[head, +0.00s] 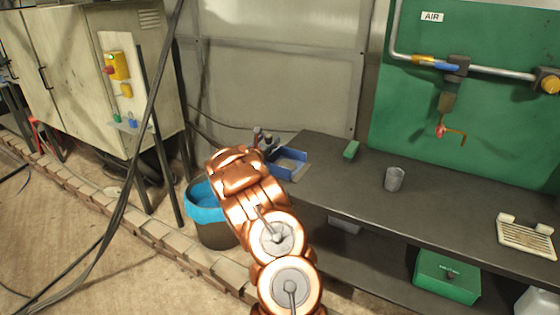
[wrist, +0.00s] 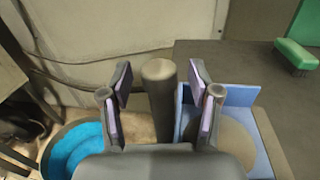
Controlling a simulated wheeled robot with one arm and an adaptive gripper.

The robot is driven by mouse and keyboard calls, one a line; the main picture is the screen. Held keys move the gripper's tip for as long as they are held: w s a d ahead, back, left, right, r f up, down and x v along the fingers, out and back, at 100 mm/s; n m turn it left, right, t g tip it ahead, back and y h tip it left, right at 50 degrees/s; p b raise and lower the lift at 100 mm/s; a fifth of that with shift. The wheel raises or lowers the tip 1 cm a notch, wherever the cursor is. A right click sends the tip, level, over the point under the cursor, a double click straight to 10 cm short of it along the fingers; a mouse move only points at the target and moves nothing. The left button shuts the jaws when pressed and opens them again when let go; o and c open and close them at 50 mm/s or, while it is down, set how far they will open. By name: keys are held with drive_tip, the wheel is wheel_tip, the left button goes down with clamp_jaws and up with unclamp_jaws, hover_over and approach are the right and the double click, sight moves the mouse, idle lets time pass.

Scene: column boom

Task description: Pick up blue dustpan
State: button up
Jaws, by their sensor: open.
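The blue dustpan (head: 292,154) lies at the left end of the dark bench, with a greyish pan floor. In the wrist view the dustpan (wrist: 240,96) is at the right, partly behind my right finger. My gripper (wrist: 160,92) is open, with two pairs of fingers and purple-grey pads. A thick dark grey rounded bar (wrist: 158,75) shows between the fingers, with gaps on both sides. I cannot tell whether it joins the dustpan. In the head view my arm covers part of the dustpan's left side.
A bin with a blue liner (head: 205,205) stands on the floor left of the bench (head: 345,205). A green brush or block (head: 351,149) and a grey cup (head: 394,179) are on the bench. A ribbed tray (head: 527,237) is far right.

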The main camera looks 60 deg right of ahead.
clamp_jaws()
idle(0.4)
